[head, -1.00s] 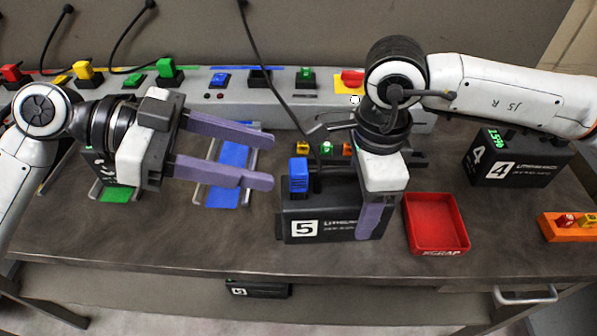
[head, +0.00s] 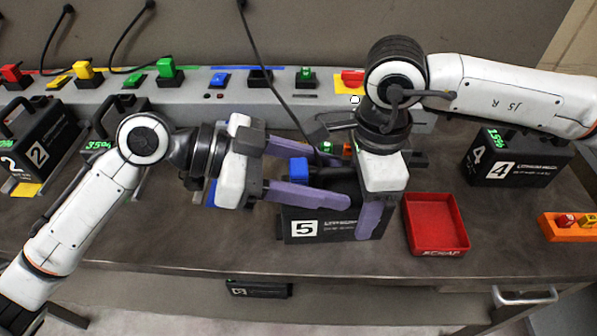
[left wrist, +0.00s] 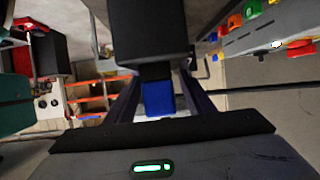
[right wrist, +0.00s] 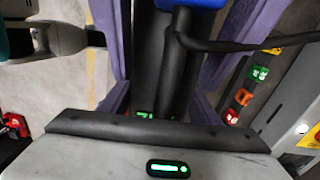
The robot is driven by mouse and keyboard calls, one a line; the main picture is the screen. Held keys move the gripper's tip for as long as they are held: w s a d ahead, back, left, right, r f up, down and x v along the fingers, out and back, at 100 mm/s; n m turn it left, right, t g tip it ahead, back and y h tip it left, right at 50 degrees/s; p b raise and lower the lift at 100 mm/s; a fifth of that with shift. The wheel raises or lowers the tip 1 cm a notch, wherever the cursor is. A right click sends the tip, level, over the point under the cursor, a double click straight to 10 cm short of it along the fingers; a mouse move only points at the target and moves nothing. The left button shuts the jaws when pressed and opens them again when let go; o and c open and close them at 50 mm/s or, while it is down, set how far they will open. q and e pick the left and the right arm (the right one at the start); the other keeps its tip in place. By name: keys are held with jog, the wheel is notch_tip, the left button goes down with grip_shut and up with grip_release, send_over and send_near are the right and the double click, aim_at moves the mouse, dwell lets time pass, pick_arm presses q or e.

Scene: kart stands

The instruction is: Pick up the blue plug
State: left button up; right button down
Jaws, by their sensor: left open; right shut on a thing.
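The blue plug (head: 298,171) stands at the left end of the black box marked 5 (head: 330,226). My left gripper (head: 343,182) is open, its purple fingers reaching in from the left on either side of the plug. In the left wrist view the blue plug (left wrist: 158,98) shows between the fingers; I see no clear contact. My right gripper (head: 370,215) is shut on box 5, apparently at its black handle bar (right wrist: 155,60); the exact hold is partly hidden. A blue edge, likely the plug (right wrist: 190,3), shows at the top of the right wrist view.
A red scrap tray (head: 437,222) sits right of box 5. Box 4 (head: 515,160) and an orange holder (head: 570,228) are farther right. Box 2 (head: 45,145) stands at the left. A black cable (head: 262,62) hangs behind, above the grey rail of colored plugs (head: 205,90).

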pick_arm(q)
jog(key=c, duration=1.1)
jog(key=shift+c, duration=0.2)
jog(key=shift+r, duration=0.2)
notch_tip(320, 180, up, 3)
jog(key=shift+r, duration=0.1)
jog(key=a, duration=1.8)
jog(key=shift+s, duration=0.2)
pick_arm(e)
jog(key=c, duration=0.6)
grip_release()
